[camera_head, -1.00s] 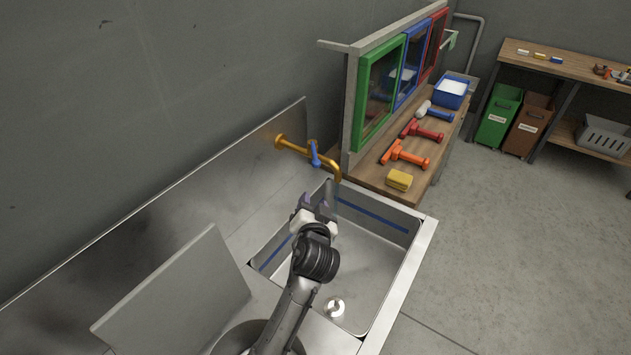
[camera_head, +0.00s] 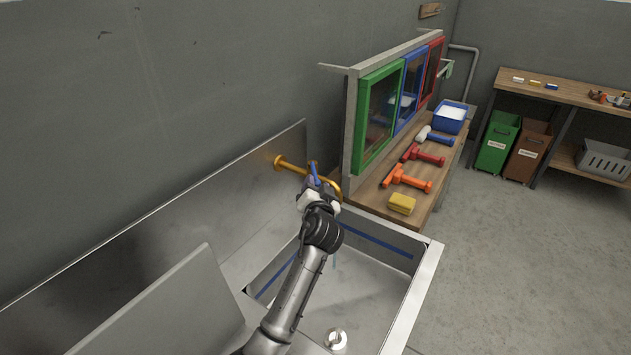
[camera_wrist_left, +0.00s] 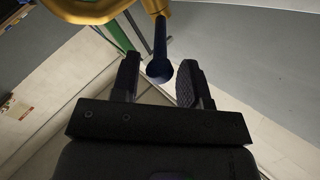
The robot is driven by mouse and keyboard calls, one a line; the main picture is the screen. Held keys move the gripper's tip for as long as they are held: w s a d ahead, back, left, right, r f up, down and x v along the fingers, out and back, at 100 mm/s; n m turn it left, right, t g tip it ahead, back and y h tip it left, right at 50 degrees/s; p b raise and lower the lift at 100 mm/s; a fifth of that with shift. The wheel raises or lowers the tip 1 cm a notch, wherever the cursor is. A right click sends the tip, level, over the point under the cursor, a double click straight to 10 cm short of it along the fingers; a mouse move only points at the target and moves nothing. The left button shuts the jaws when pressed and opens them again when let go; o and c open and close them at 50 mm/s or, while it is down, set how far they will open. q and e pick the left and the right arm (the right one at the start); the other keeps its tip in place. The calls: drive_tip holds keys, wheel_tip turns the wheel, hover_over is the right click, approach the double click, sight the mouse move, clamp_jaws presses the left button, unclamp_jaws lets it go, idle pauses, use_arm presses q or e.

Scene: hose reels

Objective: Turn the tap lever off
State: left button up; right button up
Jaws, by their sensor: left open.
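The brass tap (camera_head: 291,166) comes out of the wall above the sink, and its spout bends down at the right. Its blue lever (camera_head: 314,172) shows just above my left gripper (camera_head: 316,186). In the left wrist view, the lever (camera_wrist_left: 160,52) hangs from the brass pipe (camera_wrist_left: 85,12), with its round end between the two fingertips of my left gripper (camera_wrist_left: 160,80). The fingers are open, with a gap visible on both sides of the lever. The gripper hides part of the tap in the head view. My right gripper is not in view.
The steel sink (camera_head: 428,280) lies below, with a drain plug (camera_head: 336,339) in it. A grey board (camera_head: 165,310) leans at the left.

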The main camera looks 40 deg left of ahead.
sight(314, 172)
use_arm(q)
drive_tip(key=shift+x, duration=1.65)
drive_tip(key=shift+c, duration=0.5)
clamp_jaws()
